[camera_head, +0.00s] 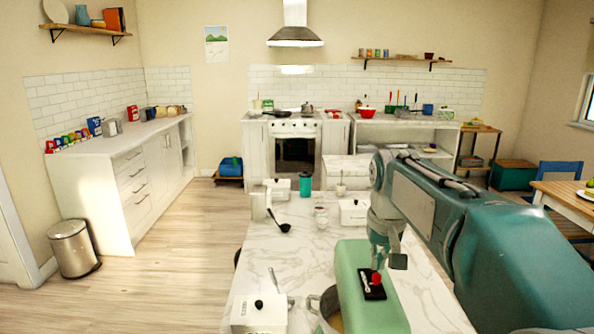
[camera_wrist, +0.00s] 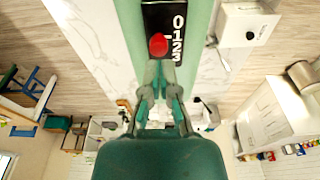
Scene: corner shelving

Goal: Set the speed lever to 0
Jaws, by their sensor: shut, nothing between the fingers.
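The green stand mixer (camera_head: 352,270) stands on the marble-topped counter, with a black speed plate (camera_head: 368,290) on its top. The red lever knob (camera_head: 376,278) sits on this plate. In the wrist view the red knob (camera_wrist: 158,44) is beside the white digits 0, 1, 2, 3 on the black plate (camera_wrist: 155,20), about level with the 2. My gripper (camera_head: 378,264) is over the mixer, close to the knob. In the wrist view my gripper (camera_wrist: 160,68) is shut and empty, its tips just below the knob in the picture. Whether they touch it is not clear.
A metal bowl (camera_head: 325,312) is beside the mixer. A white canister (camera_head: 259,315) stands at the counter's front left. A ladle (camera_head: 284,227), teal cup (camera_head: 305,184) and white box (camera_head: 352,213) stand farther back. The counter's middle left (camera_head: 290,258) is mostly clear.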

